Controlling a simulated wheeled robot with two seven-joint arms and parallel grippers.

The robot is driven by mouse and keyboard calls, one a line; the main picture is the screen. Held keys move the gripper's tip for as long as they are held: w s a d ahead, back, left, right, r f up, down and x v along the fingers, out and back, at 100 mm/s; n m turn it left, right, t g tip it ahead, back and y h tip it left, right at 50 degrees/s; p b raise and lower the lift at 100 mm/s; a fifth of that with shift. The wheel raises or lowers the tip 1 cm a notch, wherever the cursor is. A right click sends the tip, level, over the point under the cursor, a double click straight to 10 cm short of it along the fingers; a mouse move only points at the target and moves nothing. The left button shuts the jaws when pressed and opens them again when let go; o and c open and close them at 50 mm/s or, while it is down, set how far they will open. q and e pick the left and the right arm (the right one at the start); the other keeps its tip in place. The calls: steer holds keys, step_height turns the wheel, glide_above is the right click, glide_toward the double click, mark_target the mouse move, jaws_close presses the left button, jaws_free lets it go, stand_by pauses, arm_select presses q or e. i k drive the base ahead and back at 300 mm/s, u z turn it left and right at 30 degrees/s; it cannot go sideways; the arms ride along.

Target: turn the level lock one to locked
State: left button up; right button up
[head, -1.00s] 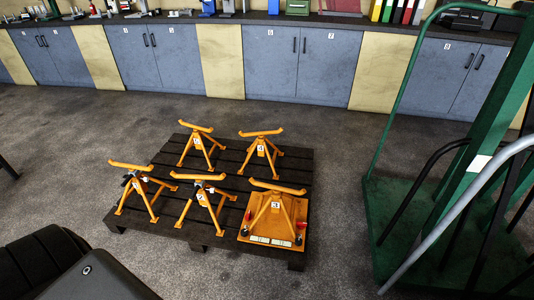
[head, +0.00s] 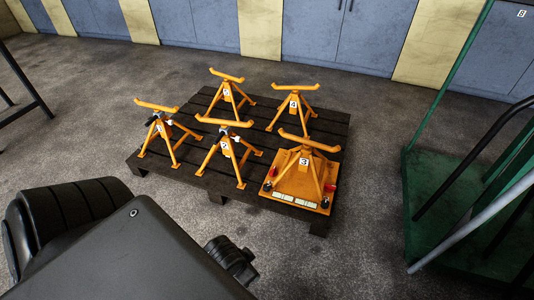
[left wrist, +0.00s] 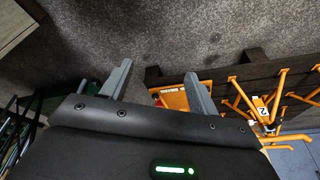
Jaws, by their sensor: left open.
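Several orange stands stand upright on a dark pallet (head: 205,181) in the head view. The left stand (head: 157,124) has a black and silver fitting below its top bar; its number is too small to read. Stand 2 (head: 226,146) has a similar fitting. Stand 3 (head: 305,160) sits on an orange base plate (head: 281,182) with red parts and dark knobs at its corners. I cannot tell which part is level lock one. My left gripper (left wrist: 158,88) is open and empty in the left wrist view, with the orange plate (left wrist: 173,99) showing beyond one finger. My right gripper is not in view.
Stand 5 (head: 228,93) and stand 4 (head: 293,104) are at the pallet's back. A green trolley (head: 440,195) stands to the right. Blue cabinets (head: 314,40) line the back wall. A dark frame (head: 25,85) is at the left. Bare floor surrounds the pallet.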

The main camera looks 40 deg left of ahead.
mark_target(273, 172)
steer(key=u, duration=1.8)
steer(key=i, duration=1.6)
steer(key=z, duration=2.4)
